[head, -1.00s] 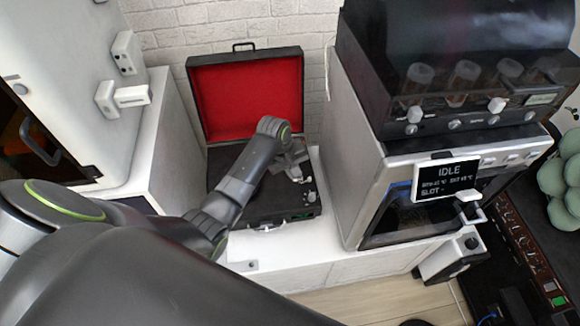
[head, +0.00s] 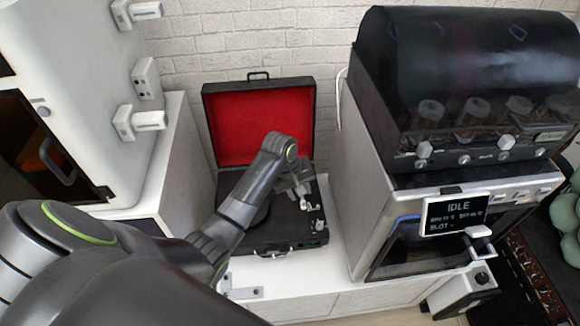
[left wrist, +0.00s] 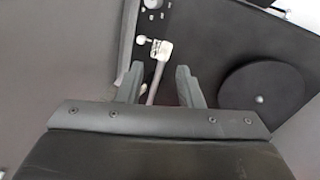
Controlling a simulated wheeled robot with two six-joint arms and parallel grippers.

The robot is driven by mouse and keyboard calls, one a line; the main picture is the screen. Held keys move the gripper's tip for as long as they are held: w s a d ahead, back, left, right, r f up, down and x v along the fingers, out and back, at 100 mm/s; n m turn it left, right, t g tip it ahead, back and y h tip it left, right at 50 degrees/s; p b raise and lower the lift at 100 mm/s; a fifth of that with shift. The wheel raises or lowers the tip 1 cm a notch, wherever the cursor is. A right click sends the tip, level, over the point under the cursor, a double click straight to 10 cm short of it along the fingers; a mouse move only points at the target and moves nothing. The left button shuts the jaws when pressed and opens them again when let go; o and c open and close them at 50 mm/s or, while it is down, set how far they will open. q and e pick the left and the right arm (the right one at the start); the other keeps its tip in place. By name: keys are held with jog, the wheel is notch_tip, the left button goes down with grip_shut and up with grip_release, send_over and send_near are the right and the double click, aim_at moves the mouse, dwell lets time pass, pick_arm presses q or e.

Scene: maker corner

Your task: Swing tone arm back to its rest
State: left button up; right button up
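The record player is an open black suitcase with a red-lined lid (head: 262,122) and a dark deck, seen in the head view. Its round dark platter (left wrist: 262,95) is at the right of the left wrist view. The tone arm (left wrist: 152,93) is a thin grey rod with a white block at its far end. My left gripper (left wrist: 156,78) is open over the deck, with the tone arm between its fingers, nearer the left finger. I see no clear grip on it. In the head view my left gripper (head: 301,182) is partly hidden by its own arm. My right gripper is not in view.
The player stands on a white cabinet (head: 325,290). A tall machine with an IDLE screen (head: 452,215) is close on its right. A white enclosure with handles (head: 60,75) is on the left. A brick wall (head: 235,45) is behind.

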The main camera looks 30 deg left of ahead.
pick_arm(q)
jog(key=p+v, duration=0.1)
jog(key=v, duration=1.2)
jog(key=shift+p, duration=0.3)
jog(key=shift+s+f, duration=0.15)
jog(key=shift+s, duration=0.1)
